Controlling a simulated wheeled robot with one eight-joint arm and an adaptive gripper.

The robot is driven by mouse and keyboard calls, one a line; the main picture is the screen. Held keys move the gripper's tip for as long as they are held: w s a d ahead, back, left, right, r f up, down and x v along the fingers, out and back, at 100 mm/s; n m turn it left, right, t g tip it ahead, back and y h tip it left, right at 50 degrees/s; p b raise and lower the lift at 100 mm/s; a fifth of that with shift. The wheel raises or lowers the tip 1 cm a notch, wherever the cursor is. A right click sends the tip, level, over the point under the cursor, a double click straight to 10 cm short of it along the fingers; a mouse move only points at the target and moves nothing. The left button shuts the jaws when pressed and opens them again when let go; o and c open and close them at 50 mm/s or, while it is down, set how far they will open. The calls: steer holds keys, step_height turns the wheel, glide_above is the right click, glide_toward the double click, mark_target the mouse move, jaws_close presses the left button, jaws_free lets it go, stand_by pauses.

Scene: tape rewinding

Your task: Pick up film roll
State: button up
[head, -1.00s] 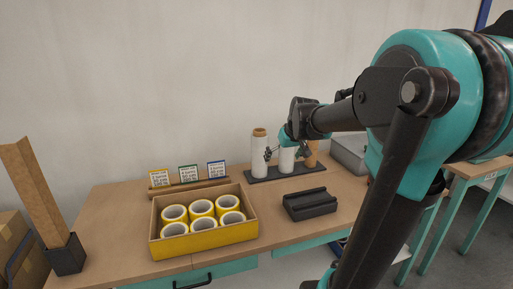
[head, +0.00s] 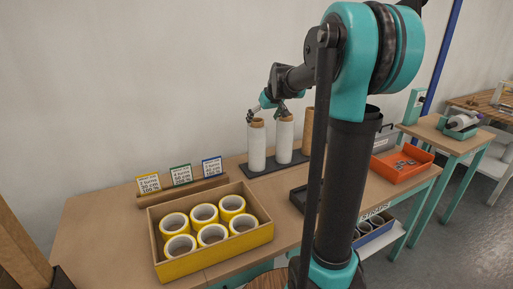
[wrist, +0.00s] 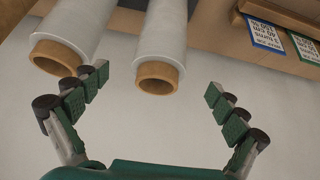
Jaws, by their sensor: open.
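Two white film rolls stand upright on a dark base (head: 262,171) at the back of the table. The left roll (head: 257,150) and the middle roll (head: 284,142) each have a brown cardboard core at the top. My gripper (head: 267,117) is at the tops of these two rolls, its fingers spread and empty. In the wrist view my gripper (wrist: 156,84) is open, with the left roll (wrist: 162,35) near the middle between its fingers and apart from both. The middle roll (wrist: 75,28) lies beyond the left finger in that view.
A brown cylinder (head: 307,125) stands right of the rolls, partly hidden by my arm. A yellow box (head: 178,267) of tape rolls and a card holder (head: 182,190) stand to the left. A black cradle (head: 299,197) and an orange tray (head: 402,173) are to the right.

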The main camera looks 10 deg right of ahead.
mark_target(257, 132)
steer(key=x, duration=1)
steer(key=c, duration=2)
steer(key=shift+r, duration=0.1)
